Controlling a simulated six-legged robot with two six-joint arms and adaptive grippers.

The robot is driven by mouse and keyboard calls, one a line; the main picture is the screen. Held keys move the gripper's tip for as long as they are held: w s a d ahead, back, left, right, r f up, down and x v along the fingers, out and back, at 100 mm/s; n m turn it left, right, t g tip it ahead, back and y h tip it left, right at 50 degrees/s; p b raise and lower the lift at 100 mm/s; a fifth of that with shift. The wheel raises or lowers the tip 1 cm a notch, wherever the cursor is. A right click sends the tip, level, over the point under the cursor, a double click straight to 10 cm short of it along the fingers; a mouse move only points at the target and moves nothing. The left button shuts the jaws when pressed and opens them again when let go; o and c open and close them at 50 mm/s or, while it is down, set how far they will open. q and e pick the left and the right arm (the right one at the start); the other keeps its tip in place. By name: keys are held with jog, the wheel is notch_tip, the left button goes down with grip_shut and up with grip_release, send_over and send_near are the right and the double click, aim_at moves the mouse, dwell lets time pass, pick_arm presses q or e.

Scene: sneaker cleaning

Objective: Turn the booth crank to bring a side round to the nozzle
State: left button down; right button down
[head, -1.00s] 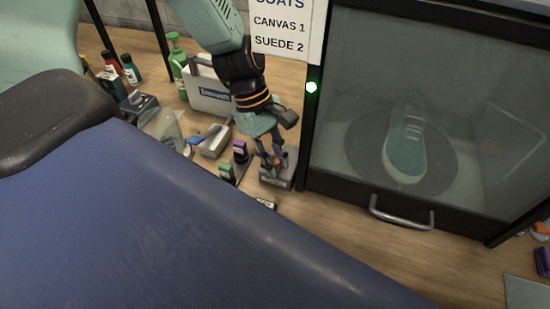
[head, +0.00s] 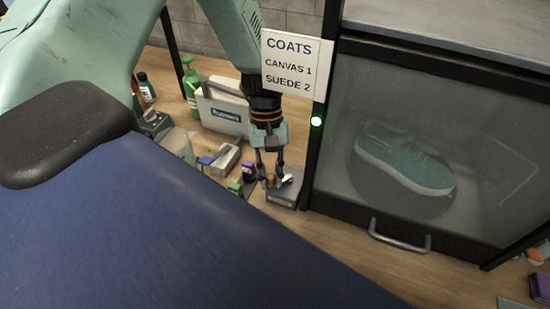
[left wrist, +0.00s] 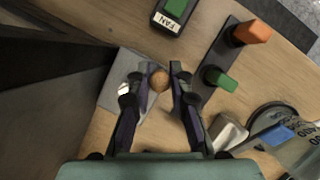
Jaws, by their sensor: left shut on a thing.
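The booth (head: 328,215) stands at the right of the head view, its glass front closed. Inside it a teal sneaker (head: 408,162) with a pale sole lies on a dark round turntable (head: 415,207), its side largely facing the glass. The crank's grey base (head: 286,198) sits on the table just left of the booth and also shows in the left wrist view (left wrist: 112,92). My left gripper (head: 270,182) is shut on the crank's round brown knob (left wrist: 160,79), which shows between the fingertips in the left wrist view. My right gripper is not in view. The nozzle cannot be made out.
A "COATS" sign (head: 292,64) hangs on the booth post above a lit green lamp (head: 317,122). A FAN switch (left wrist: 174,12) is near the crank.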

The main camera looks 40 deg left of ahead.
pick_arm(q)
jog(key=m, duration=0.1)
jog(key=a+m+y+p, duration=0.1)
jog(key=shift+w+m+g, duration=0.25)
jog(key=shift+m+g, duration=0.05)
jog(key=shift+m, duration=0.1)
jog(key=shift+w+a+m+y+p, duration=0.3)
jog(key=shift+w+m+y, duration=0.2)
jog(key=shift+m, duration=0.75)
jog(key=shift+w+a+m+y+p, duration=0.15)
jog(key=shift+w+a+m+y, duration=0.25)
jog(key=shift+m, duration=0.9)
jog(key=shift+w+a+m+y+p, duration=0.25)
jog(key=shift+w+m+y, duration=0.3)
jog(key=shift+m, duration=0.7)
jog(key=shift+w, duration=0.1)
jog(key=c, duration=1.2)
grip_release()
jog(key=v, duration=1.2)
jog(key=shift+w, duration=0.2)
jog(key=shift+f, duration=0.1)
